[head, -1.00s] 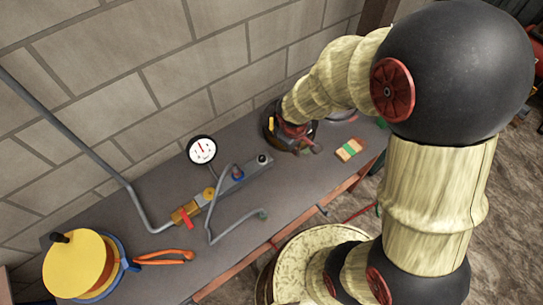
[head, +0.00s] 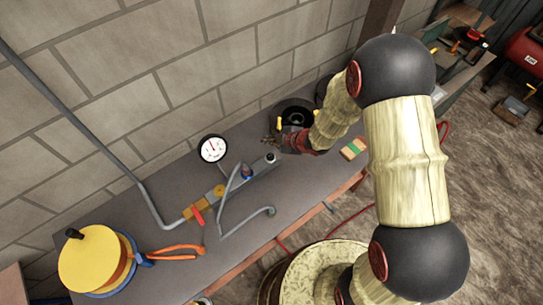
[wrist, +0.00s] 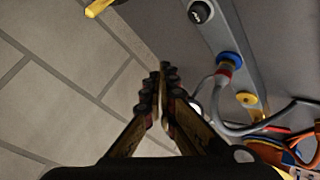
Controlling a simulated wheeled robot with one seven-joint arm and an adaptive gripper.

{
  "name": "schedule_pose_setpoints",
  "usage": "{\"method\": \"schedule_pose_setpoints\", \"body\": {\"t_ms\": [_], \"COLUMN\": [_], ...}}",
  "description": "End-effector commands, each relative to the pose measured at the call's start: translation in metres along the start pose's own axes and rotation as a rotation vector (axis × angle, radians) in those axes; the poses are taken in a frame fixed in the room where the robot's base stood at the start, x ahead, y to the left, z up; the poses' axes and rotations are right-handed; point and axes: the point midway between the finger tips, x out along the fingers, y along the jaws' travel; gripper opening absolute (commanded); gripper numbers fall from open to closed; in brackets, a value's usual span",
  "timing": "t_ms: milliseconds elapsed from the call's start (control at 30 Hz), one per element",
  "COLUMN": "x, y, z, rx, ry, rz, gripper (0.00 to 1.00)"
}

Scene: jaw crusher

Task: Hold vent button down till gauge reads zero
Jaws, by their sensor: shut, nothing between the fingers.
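The pressure gauge (head: 212,149) has a white round face and a red needle pointing roughly upward; its numbers are too small to read. It stands behind a grey manifold bar (head: 259,168) on the bench. A black round button (head: 271,158) sits at the bar's right end; it also shows at the top of the wrist view (wrist: 200,12), with a white mark on it. My gripper (head: 274,141) is shut and empty, just behind the button and apart from it. In the wrist view, the closed fingertips (wrist: 166,68) are over the wall side of the bar.
A blue fitting (head: 246,173) with a grey hose, a yellow knob (head: 219,191) and a red lever (head: 198,216) sit along the bar. A black round item (head: 296,113) stands behind my wrist. Orange pliers (head: 174,252) and a yellow reel (head: 90,258) lie left. The block wall is close behind.

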Motion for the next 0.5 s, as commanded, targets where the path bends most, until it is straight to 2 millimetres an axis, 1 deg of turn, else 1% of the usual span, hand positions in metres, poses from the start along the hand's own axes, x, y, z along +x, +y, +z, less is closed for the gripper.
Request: {"method": "schedule_pose_setpoints", "body": {"t_ms": [267, 500], "x": [0.0002, 0.0085], "y": [-0.0001, -0.0063], "z": [0.0006, 0.0069], "rx": [0.002, 0.002], "ry": [-0.002, -0.002], "rz": [0.000, 0.000], "gripper": [0.00, 0.00]}}
